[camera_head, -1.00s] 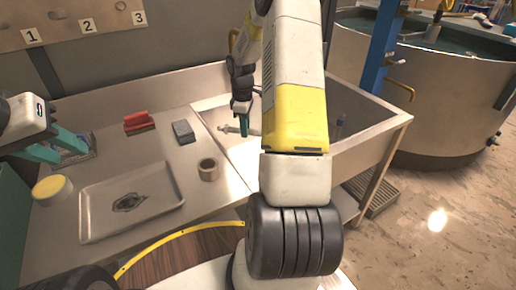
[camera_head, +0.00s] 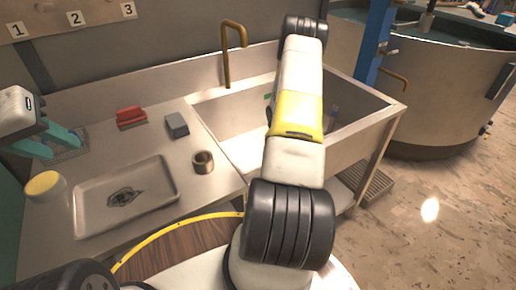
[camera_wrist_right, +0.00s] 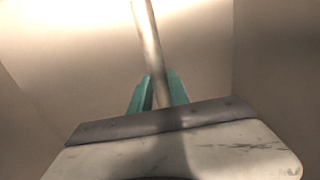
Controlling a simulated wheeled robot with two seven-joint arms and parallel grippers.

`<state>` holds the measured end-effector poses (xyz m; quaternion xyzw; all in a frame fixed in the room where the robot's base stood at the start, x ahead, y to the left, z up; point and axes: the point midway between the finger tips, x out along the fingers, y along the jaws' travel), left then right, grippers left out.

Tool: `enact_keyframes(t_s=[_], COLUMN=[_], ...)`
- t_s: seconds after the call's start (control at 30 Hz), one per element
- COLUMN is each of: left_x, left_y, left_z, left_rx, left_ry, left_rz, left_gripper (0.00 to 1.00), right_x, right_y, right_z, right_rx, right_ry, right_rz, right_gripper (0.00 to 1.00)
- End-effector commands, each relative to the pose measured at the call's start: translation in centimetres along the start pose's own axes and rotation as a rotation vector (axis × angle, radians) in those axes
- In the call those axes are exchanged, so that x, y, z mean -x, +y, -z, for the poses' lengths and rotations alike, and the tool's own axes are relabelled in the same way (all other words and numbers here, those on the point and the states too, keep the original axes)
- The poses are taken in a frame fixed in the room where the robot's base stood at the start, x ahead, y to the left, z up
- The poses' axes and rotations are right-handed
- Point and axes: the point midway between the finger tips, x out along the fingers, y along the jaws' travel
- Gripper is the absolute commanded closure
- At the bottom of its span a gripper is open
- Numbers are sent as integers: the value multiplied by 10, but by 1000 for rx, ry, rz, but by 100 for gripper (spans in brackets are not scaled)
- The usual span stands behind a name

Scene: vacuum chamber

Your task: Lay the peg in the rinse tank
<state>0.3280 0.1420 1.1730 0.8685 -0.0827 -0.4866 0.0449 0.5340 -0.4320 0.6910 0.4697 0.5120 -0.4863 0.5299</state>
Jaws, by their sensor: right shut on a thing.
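The peg (camera_wrist_right: 150,45) is a slim grey metal rod in the right wrist view. My right gripper (camera_wrist_right: 158,90) is shut on it with teal fingers, and the rod sticks out beyond the fingertips. Plain pale walls surround it in that view. In the head view my right arm hides most of this gripper and the peg; only a bit of green shows beside the arm. The rinse tank appears to be the sink-like metal basin (camera_head: 222,112), under and behind that arm. My left gripper (camera_head: 50,143) is open and empty over the left of the bench.
On the bench are a shallow tray (camera_head: 160,190), a ring (camera_head: 203,163), a grey block (camera_head: 177,124), a red object (camera_head: 131,117) and a yellow-lidded jar (camera_head: 45,188). A brass tap (camera_head: 227,55) rises behind the basin. A large round tank (camera_head: 435,95) stands right, past a blue post.

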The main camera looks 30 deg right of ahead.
Motion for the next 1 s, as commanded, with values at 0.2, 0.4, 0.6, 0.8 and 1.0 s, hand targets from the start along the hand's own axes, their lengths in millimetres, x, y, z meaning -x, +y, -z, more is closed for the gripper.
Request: enact_keyframes(t_s=[0.2, 0.4, 0.6, 0.8, 1.0], left_x=[0, 0, 0, 0, 0], left_y=[0, 0, 0, 0, 0], left_z=[0, 0, 0, 0, 0], left_rx=[0, 0, 0, 0, 0], left_ry=[0, 0, 0, 0, 0], left_rz=[0, 0, 0, 0, 0], left_gripper=[64, 64, 64, 64, 64], right_x=[-30, -34, -37, -37, -36], right_y=[0, 1, 0, 0, 0], right_z=[2, 1, 1, 2, 2], right_rx=[1, 1, 0, 0, 0], right_ry=[1, -1, 0, 0, 0], right_rz=[2, -1, -1, 0, 0], right_gripper=[100, 100, 100, 57, 57])
